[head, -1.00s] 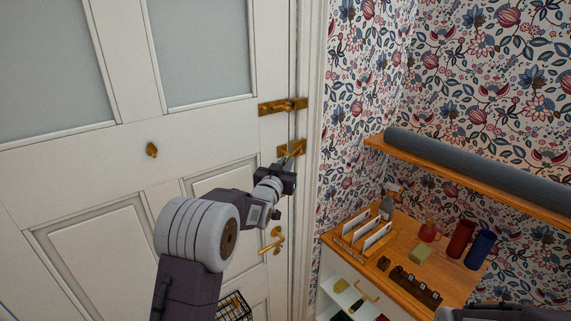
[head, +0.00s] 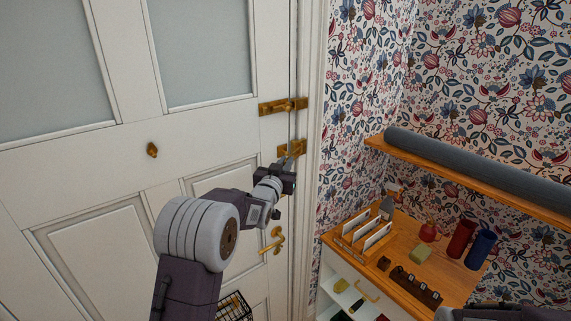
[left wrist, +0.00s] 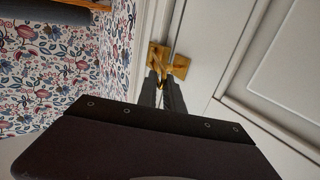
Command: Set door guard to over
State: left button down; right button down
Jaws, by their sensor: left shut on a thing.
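The door guard (head: 285,149) is a small brass fitting near the right edge of the white panelled door, at the frame, below a brass bolt. In the left wrist view the guard (left wrist: 182,66) shows a brass plate with a short arm on it. My left gripper (head: 293,156) reaches it from below. Its dark fingers (left wrist: 164,88) are shut on the guard's arm, and their tips hide part of it. I cannot tell exactly how far the arm is swung.
The brass bolt (head: 283,105) sits just above the guard, and a brass door handle (head: 272,241) is below my gripper. A wooden-topped cabinet (head: 400,275) with a letter rack and bottles stands right of the door. A shelf (head: 465,180) with a grey roll is above it.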

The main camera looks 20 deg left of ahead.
pick_arm(q)
jog(key=shift+a+r, duration=0.1)
jog(key=shift+r, duration=0.15)
jog(key=a+b, duration=0.1)
jog(key=w+a+b, duration=0.1)
jog(key=a+b, duration=0.1)
jog(key=a, duration=0.1)
jog(key=shift+w, duration=0.3)
jog(key=c, duration=1.6)
grip_release()
jog(key=shift+w+f, duration=0.2)
jog(key=shift+f, duration=0.05)
jog(key=s+b, duration=0.3)
jog(key=s, duration=0.6)
jog(key=shift+s+a+b, duration=0.1)
jog(key=shift+b, duration=0.2)
